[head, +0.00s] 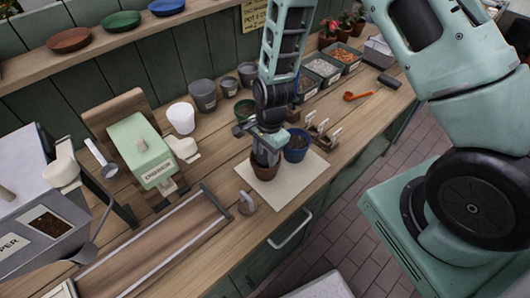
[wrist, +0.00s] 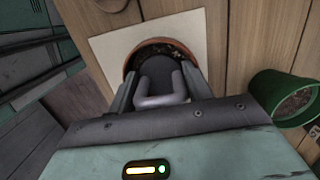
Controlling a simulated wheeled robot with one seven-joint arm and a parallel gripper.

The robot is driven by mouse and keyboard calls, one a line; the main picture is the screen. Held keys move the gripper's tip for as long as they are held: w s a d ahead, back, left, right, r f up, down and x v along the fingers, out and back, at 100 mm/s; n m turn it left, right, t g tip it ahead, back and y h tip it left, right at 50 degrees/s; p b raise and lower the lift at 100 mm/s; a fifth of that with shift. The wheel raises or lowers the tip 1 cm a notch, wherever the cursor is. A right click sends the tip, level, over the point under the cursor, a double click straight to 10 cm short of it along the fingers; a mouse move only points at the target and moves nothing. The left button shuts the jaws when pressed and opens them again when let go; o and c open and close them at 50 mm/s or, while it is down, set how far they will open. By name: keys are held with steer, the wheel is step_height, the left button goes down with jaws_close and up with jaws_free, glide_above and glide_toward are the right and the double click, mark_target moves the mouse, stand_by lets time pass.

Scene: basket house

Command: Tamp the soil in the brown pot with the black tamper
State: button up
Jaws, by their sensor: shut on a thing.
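The brown pot (head: 265,171) stands on a pale square mat (head: 302,183) on the wooden bench. My gripper (head: 264,153) is directly over the pot, pointing down. In the wrist view my gripper (wrist: 160,90) is shut on the grey handle of the black tamper (wrist: 157,70). The tamper's dark round head is at the pot's mouth, within the rim (wrist: 188,48) as seen from above. A strip of dark soil (wrist: 150,49) shows beside the head. I cannot tell whether the head touches the soil. The head view mostly hides the tamper.
A blue pot (head: 297,149) stands close behind and right of the brown pot. A green pot (wrist: 288,97) shows at the wrist view's right. A small grey tool (head: 246,204) lies at the mat's left. A green dispenser (head: 140,152) stands further left.

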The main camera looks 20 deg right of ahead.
stand_by(0.4)
steer(key=shift+r+p, duration=2.8)
steer(key=shift+r, duration=0.7)
steer(key=shift+s+f, duration=0.1)
